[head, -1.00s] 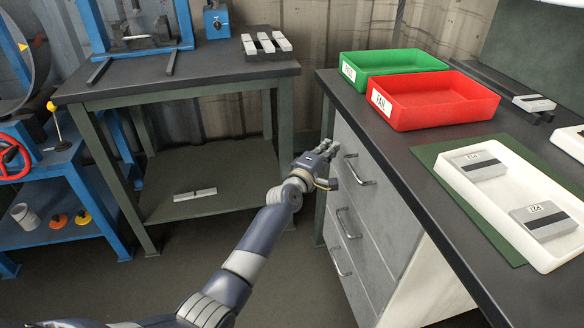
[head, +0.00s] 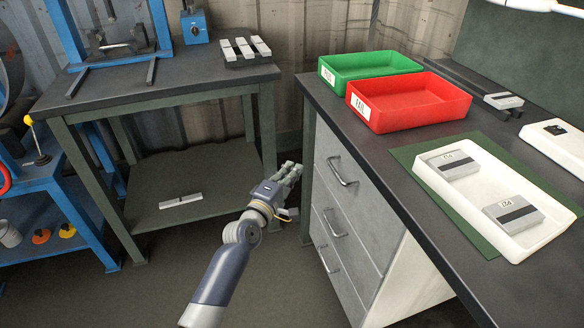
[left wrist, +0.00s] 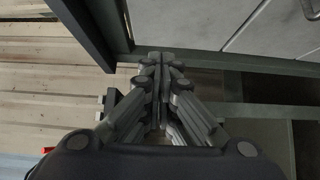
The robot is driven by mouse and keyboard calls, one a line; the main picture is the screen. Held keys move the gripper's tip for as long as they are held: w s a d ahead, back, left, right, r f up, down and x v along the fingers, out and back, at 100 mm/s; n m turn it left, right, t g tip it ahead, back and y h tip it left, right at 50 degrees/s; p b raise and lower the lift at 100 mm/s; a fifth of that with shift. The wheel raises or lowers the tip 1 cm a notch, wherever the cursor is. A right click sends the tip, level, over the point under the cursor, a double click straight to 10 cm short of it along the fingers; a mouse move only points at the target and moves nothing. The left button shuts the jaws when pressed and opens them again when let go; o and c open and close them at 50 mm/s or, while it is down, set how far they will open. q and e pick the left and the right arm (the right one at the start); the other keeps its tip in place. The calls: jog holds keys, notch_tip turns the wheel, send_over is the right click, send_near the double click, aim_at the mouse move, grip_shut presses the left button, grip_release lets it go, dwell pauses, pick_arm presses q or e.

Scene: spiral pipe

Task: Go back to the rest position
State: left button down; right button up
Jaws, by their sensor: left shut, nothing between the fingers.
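My left gripper (head: 290,172) is in the gap between the dark work table and the grey drawer cabinet, below the level of both tops. In the left wrist view my left gripper (left wrist: 160,62) has its fingers together with nothing between them. It looks close to the cabinet's side, but I cannot tell whether it touches. My right gripper is in neither view.
The drawer cabinet (head: 330,205) with protruding handles (head: 342,172) stands right of the arm. Its top carries a green bin (head: 368,68), a red bin (head: 410,103) and a white tray (head: 520,243) with two labelled blocks. The work table (head: 150,95) stands left.

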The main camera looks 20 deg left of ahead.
pick_arm(q)
jog(key=shift+s+f, duration=0.1)
jog(key=shift+s, duration=0.15)
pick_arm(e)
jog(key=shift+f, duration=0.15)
